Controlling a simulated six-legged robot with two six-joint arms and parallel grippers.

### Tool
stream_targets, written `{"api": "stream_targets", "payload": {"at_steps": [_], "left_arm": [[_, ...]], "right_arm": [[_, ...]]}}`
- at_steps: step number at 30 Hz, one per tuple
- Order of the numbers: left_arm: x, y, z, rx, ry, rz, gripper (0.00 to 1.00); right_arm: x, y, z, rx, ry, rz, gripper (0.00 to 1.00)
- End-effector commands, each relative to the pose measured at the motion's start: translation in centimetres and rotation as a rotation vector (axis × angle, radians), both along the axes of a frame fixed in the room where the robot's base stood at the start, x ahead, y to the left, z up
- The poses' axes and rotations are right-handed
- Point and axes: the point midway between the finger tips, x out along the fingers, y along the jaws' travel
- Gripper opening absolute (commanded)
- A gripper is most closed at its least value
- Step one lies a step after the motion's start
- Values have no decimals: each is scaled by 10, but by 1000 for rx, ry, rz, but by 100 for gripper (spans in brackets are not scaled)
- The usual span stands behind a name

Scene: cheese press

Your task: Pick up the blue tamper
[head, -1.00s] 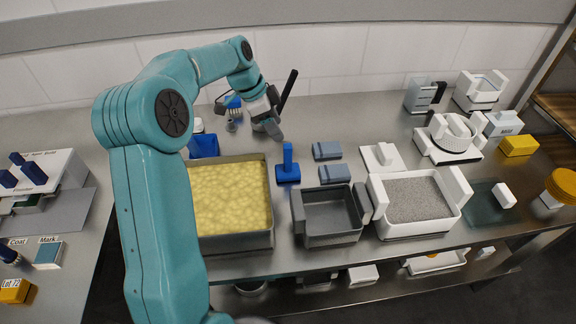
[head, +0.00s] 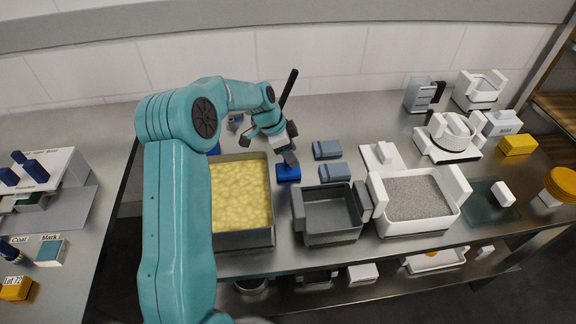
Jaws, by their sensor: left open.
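The blue tamper (head: 288,173) stands on the steel counter between the bin of yellow curd and the empty grey mould. Only its flat blue base shows clearly. My left gripper (head: 290,157) is over it, pointing down, and hides the upright handle. Its jaws are open, and I cannot tell whether the fingers are around the handle or in front of it. My right gripper is out of view.
The curd bin (head: 243,240) is close on the left and the grey mould (head: 331,239) on the right. Two grey-blue blocks (head: 327,149) (head: 334,172) lie just right of the tamper.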

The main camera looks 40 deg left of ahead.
Motion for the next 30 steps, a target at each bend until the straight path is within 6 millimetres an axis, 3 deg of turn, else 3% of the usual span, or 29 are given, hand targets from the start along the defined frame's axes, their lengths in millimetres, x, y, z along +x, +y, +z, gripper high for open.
{"api": "stream_targets", "payload": {"at_steps": [1, 2, 6, 7, 20, 25, 30], "left_arm": [[0, 0, 0, 0, 0, 0, 55], [0, 0, 0, 0, 0, 0, 49], [0, 0, 0, 0, 0, 0, 3], [0, 0, 0, -1, 1, 0, 0], [0, 0, 10, 1, -2, -1, 0], [1, 1, 40, 3, -5, 0, 0], [1, 1, 86, 3, -7, 0, 0]], "right_arm": [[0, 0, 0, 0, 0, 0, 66], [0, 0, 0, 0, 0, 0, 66], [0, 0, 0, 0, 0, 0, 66], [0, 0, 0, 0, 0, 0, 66], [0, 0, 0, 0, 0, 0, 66], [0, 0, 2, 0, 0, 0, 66], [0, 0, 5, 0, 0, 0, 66]]}}
